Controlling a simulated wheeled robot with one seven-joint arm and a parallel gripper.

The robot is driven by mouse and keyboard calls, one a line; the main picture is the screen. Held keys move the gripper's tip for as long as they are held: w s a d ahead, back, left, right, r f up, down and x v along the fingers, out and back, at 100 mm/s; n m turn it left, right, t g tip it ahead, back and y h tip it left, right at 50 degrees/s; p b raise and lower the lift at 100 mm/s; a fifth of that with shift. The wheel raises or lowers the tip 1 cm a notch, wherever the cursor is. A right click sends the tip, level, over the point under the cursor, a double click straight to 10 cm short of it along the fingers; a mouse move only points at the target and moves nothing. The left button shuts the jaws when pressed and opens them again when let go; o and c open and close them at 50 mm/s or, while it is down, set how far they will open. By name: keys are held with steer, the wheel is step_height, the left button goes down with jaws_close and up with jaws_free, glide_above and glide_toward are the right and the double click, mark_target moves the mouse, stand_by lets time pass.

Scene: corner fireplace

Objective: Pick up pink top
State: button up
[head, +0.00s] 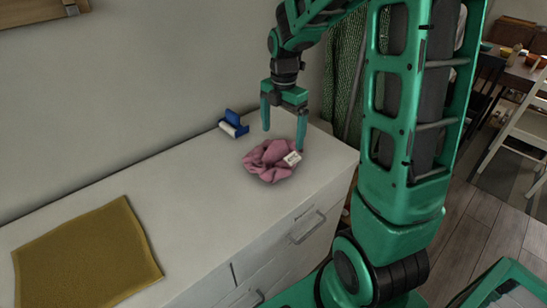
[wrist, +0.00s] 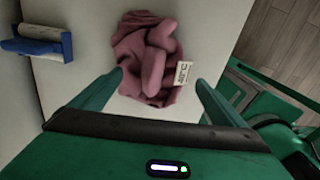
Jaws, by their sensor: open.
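The pink top (head: 266,161) lies crumpled on the white cabinet top, near its right end. A white tag with dark print shows on its right side. It also shows in the wrist view (wrist: 143,60), ahead of the fingers. My gripper (head: 284,138) is open and points down over the top. One fingertip is behind the top and the other is by its right edge in the head view. In the wrist view my gripper (wrist: 158,78) has its two fingers apart at the near left and right of the top. Nothing is held. I cannot tell whether the fingers touch the cloth.
A blue and white roller-like object (head: 233,124) lies behind the top near the wall; the wrist view shows it at upper left (wrist: 38,43). A mustard cloth (head: 85,255) lies at the left of the white cabinet (head: 190,190). The surface between is clear.

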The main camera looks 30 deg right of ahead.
mark_target(280, 151)
steer(key=shift+a+f, duration=0.15)
steer(key=shift+f, duration=1.35)
steer(key=shift+a+f, duration=0.1)
steer(key=shift+f, duration=1.4)
steer(key=c, duration=1.2)
